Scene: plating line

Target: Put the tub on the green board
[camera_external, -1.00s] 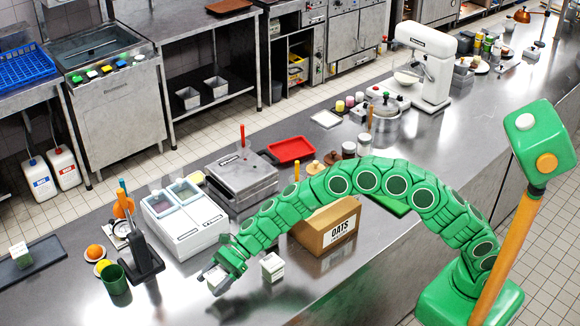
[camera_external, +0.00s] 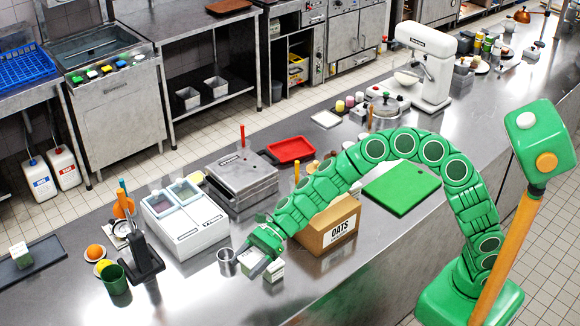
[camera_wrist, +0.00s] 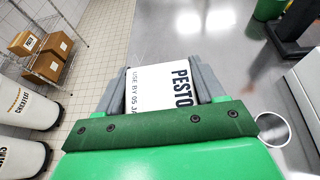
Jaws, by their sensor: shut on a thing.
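The tub (camera_wrist: 160,88) is a small white block-shaped pack with PESTO and a use-by date printed on it. In the wrist view it sits between the two grey fingers of my gripper (camera_wrist: 158,92), which is shut on it. In the external view my gripper (camera_external: 254,266) is low over the counter, left of the oats box, with the white tub (camera_external: 275,271) at its fingers. I cannot tell whether the tub touches the counter. The green board (camera_external: 402,188) lies flat and bare to the right, behind the oats box.
The oats carton (camera_external: 330,228) stands between my gripper and the board. A metal cup (camera_external: 227,262) is just left of my gripper, and its rim shows in the wrist view (camera_wrist: 270,128). A white two-lid unit (camera_external: 190,228) stands behind. The counter's front strip is clear.

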